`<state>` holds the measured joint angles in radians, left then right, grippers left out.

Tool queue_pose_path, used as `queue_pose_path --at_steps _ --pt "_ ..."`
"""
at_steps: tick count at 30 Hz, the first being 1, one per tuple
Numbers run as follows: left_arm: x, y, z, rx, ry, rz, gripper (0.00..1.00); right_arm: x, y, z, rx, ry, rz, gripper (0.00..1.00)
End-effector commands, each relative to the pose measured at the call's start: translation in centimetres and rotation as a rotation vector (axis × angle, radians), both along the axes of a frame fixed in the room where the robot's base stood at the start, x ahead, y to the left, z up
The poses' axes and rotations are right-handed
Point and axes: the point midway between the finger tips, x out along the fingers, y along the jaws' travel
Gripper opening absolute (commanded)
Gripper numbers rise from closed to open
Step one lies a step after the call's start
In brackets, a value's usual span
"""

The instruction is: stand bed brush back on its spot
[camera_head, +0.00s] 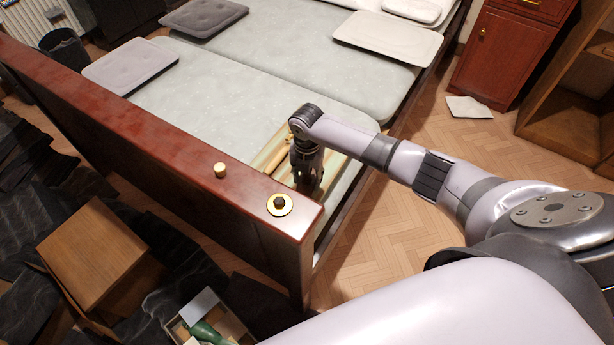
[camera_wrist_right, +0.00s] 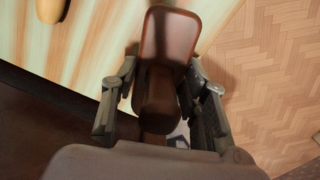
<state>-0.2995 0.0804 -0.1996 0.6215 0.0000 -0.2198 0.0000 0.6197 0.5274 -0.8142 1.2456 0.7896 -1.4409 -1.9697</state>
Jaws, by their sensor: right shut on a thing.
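The bed brush (camera_wrist_right: 168,50), a dark reddish-brown block with a narrower rounded part, is between the fingers of my right gripper (camera_wrist_right: 160,100) in the right wrist view. The gripper is shut on it. In the head view my right gripper (camera_head: 307,185) points down at the bed's near corner, just behind the footboard, over the striped surface (camera_head: 268,152). The brush is hardly distinguishable there. I cannot tell whether it touches the surface. My left gripper is not in view.
The red wooden footboard (camera_head: 150,125) stands close beside the gripper. It bears a gold disc (camera_head: 288,209) with a dark piece on it and a small tan knob (camera_head: 221,170). A rounded yellow-tan object (camera_wrist_right: 51,10) lies on the striped surface. Herringbone floor (camera_head: 440,215) is open at right.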

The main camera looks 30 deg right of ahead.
Motion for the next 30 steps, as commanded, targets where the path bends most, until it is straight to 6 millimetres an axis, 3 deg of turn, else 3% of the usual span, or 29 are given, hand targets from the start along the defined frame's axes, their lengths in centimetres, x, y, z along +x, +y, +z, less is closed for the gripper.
queue_pose_path --at_steps 30 --pt "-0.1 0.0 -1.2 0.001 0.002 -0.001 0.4 0.0 0.0 -1.9 0.0 0.0 0.0 0.01"
